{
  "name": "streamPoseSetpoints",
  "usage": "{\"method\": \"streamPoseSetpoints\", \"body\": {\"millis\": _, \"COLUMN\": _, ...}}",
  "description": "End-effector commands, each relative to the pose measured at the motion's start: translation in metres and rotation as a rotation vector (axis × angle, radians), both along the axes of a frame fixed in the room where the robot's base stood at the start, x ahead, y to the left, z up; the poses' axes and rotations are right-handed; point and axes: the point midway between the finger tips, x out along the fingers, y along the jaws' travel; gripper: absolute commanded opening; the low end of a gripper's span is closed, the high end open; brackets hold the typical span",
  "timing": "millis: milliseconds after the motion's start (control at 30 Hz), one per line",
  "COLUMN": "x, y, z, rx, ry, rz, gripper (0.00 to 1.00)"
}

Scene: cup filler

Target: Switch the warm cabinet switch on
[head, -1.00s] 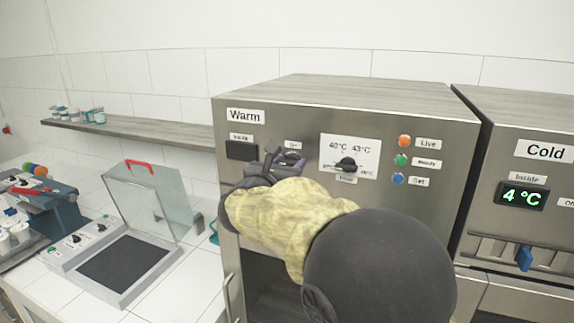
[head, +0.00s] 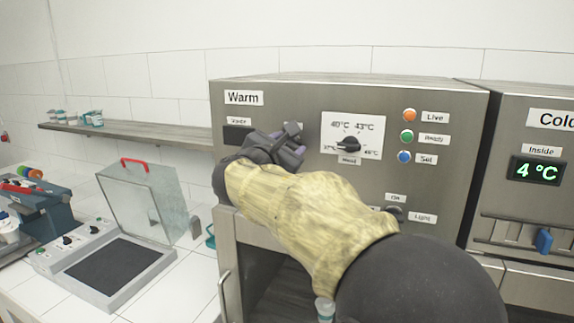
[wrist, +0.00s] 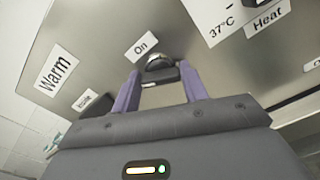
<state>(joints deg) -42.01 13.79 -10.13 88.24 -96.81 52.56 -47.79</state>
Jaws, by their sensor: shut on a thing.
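The steel warm cabinet (head: 300,95) stands in the middle of the head view under its "Warm" label. Its switch (wrist: 160,62) is a round knob beside the "On" label (wrist: 141,46) in the wrist view. My gripper (head: 292,138) is at the cabinet front, right of the dark display (head: 236,134), and hides the switch in the head view. In the wrist view my gripper's purple fingers (wrist: 158,82) stand on either side of the switch and are shut on it. Whether the switch has turned is unclear.
The heat dial (head: 348,145), colored lamps (head: 407,136) and light switch (head: 394,212) are on the same panel. The cold cabinet (head: 500,200), reading 4 °C, stands at the right. A lidded device (head: 110,262) and a wall shelf (head: 150,129) are at the left.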

Motion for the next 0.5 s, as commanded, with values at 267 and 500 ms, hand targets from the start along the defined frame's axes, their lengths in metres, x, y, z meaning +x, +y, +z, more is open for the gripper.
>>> {"method": "streamPoseSetpoints", "body": {"millis": 267, "x": -0.0003, "y": -0.0010, "z": -0.0081, "rx": 0.244, "ry": -0.090, "rz": 0.000, "gripper": 0.21}}
{"method": "streamPoseSetpoints", "body": {"millis": 500, "x": -0.0001, "y": -0.0012, "z": -0.0082, "rx": 0.458, "ry": -0.166, "rz": 0.000, "gripper": 0.21}}
